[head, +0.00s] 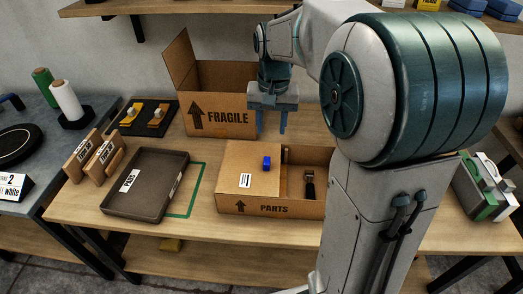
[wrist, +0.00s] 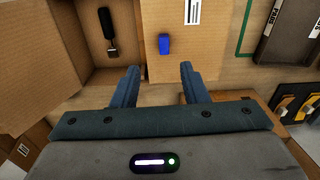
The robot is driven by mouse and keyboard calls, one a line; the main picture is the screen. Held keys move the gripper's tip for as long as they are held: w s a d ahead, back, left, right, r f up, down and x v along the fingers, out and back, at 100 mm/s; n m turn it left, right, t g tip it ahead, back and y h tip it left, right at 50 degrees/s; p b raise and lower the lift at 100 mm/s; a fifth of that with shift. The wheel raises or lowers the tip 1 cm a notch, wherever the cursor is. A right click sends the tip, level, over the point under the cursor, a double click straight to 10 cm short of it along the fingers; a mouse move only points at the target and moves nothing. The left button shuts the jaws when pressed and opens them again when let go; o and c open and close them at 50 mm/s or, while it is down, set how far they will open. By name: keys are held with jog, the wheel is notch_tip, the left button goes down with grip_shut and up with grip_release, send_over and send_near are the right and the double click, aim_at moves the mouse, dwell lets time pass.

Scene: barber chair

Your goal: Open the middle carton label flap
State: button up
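The low PARTS carton (head: 290,208) stands on the wooden table. Its left half is covered by a cardboard flap (head: 241,167) with a white label (head: 245,181) and a small blue block (head: 267,163). In the wrist view the flap (wrist: 215,55), label (wrist: 193,11) and blue block (wrist: 165,44) show upside down to the head view. The right half is open, with a black-handled brush-like tool (wrist: 107,30) inside. My gripper (head: 271,121) is open and empty, pointing down above the carton's back side. In the wrist view its fingers (wrist: 158,70) lie near the block, apart from it.
A tall open FRAGILE carton (head: 222,122) stands behind, close to my gripper. A dark tray (head: 145,187) lies left, by a green tape outline (head: 190,195). Wooden blocks (head: 93,155) and a black board (head: 147,116) are further left. My arm hides the carton's right end.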

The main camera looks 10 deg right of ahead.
aim_at(267, 160)
jog(key=w+f, duration=0.1)
jog(key=f, duration=0.4)
jog(key=f+b, duration=0.1)
jog(key=f, duration=0.4)
jog(key=w+f, duration=0.1)
jog(key=f, duration=0.4)
jog(key=shift+w+a, duration=0.1)
jog(key=shift+w, duration=0.25)
jog(key=shift+r, duration=0.1)
grip_shut()
